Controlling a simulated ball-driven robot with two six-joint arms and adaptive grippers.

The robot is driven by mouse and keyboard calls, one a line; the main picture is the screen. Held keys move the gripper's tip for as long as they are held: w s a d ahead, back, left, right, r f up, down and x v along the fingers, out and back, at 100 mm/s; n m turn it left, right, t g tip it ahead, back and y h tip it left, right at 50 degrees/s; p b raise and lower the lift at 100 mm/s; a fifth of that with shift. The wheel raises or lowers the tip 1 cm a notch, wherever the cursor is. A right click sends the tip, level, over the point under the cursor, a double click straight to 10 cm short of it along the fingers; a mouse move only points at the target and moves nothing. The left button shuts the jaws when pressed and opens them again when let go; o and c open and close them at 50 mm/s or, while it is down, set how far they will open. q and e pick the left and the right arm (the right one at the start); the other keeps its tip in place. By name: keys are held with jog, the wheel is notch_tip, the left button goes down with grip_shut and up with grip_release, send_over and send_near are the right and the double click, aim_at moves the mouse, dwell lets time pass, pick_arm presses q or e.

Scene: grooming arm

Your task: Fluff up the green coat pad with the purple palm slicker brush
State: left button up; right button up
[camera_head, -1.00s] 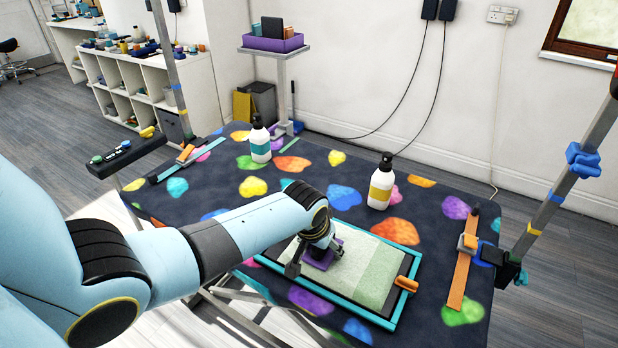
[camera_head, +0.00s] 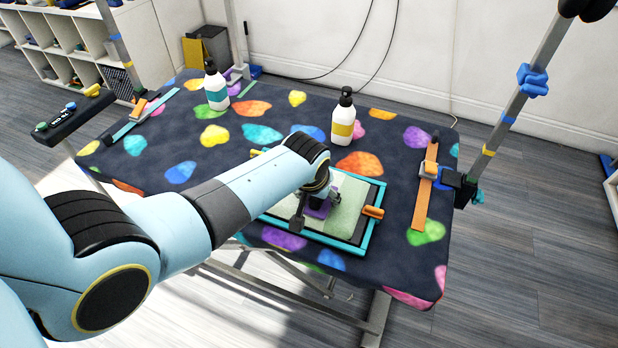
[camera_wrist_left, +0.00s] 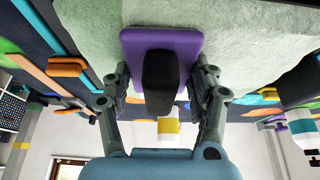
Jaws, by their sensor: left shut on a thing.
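The green coat pad (camera_head: 348,207) lies in a teal-edged frame (camera_head: 362,245) on the patterned table, and my left arm covers part of it. My left gripper (camera_head: 314,208) is over the pad, shut on the black handle of the purple palm slicker brush (camera_head: 318,207). In the left wrist view the brush's purple back (camera_wrist_left: 190,45) lies against or very close to the pale green pad (camera_wrist_left: 250,30); I cannot tell whether it touches. The black handle (camera_wrist_left: 160,80) sits between the two fingers. My right gripper is not in view.
A yellow-label bottle (camera_head: 343,118) and a teal-label bottle (camera_head: 215,86) stand behind the pad. An orange clip (camera_head: 372,212) sits on the frame's right side. An orange strap (camera_head: 426,188) and a metal post (camera_head: 500,120) are at the table's right.

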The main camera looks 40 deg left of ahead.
aim_at(348, 209)
pick_arm(q)
jog(key=shift+s, duration=0.15)
dwell(0.3)
jog(key=shift+d, duration=0.15)
jog(key=d, duration=0.2)
jog(key=w+d, duration=0.1)
jog(key=d, duration=0.3)
jog(key=shift+w+d, duration=0.2)
jog(key=shift+w, duration=0.2)
jog(key=w+a, duration=0.1)
jog(key=a, duration=0.1)
jog(key=w+a+b, duration=0.1)
jog(key=a, duration=0.2)
jog(key=w+a+b, duration=0.1)
jog(key=w+a, duration=0.1)
jog(key=a, duration=0.1)
jog(key=shift+w+a, duration=0.1)
